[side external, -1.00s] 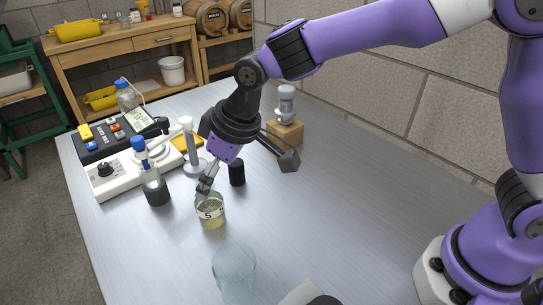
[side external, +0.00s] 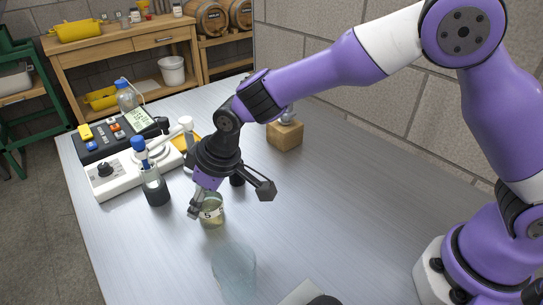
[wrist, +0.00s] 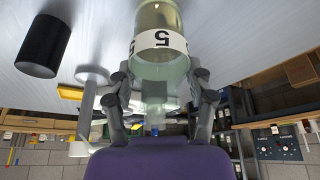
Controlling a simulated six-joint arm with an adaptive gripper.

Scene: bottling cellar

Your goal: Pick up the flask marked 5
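The flask marked 5 (side external: 212,217) stands upright on the metal bench, holding a yellowish liquid, with a white band bearing the number. In the wrist view the flask (wrist: 160,60) sits between my two fingers, its 5 seen upside down. My gripper (side external: 201,208) is at the flask in the side view and hides part of it. In the wrist view my gripper (wrist: 160,84) is open, one finger on each side of the glass, with narrow gaps showing.
A black cylinder (wrist: 43,46) stands close beside the flask. A blue-capped bottle (side external: 154,188) and a white stirrer plate (side external: 108,180) stand to the left. A clear glass vessel (side external: 234,270) stands toward the front. A wooden block (side external: 285,135) is behind; the bench's right side is clear.

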